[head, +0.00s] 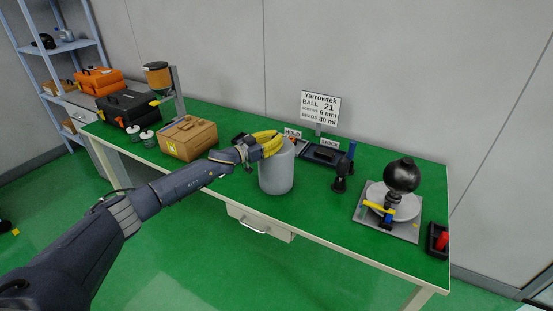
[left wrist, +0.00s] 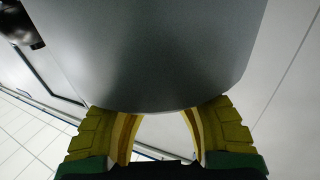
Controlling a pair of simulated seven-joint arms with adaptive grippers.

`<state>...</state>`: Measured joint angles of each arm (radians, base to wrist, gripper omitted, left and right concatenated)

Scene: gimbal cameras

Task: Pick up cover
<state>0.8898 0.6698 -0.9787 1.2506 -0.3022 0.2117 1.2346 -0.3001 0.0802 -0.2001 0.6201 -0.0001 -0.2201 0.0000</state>
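The cover appears to be the plain grey cylinder (head: 276,172) near the front middle of the green table. It looks upright; I cannot tell whether its bottom touches the table. My left gripper (head: 270,143), with yellow fingers, reaches in from the left at the cylinder's top. In the left wrist view the cylinder's grey surface (left wrist: 150,50) fills the upper middle, and the yellow fingers of my left gripper (left wrist: 163,125) flank its lower edge. Their tips are hidden behind it, so the grip is unclear. My right gripper is not in view.
A cardboard box (head: 188,138) stands left of the cylinder. A dark tray (head: 322,154) and a dark stand (head: 341,175) are close on its right. A black ball (head: 402,174) sits above a plate further right. A sign (head: 320,107) stands behind.

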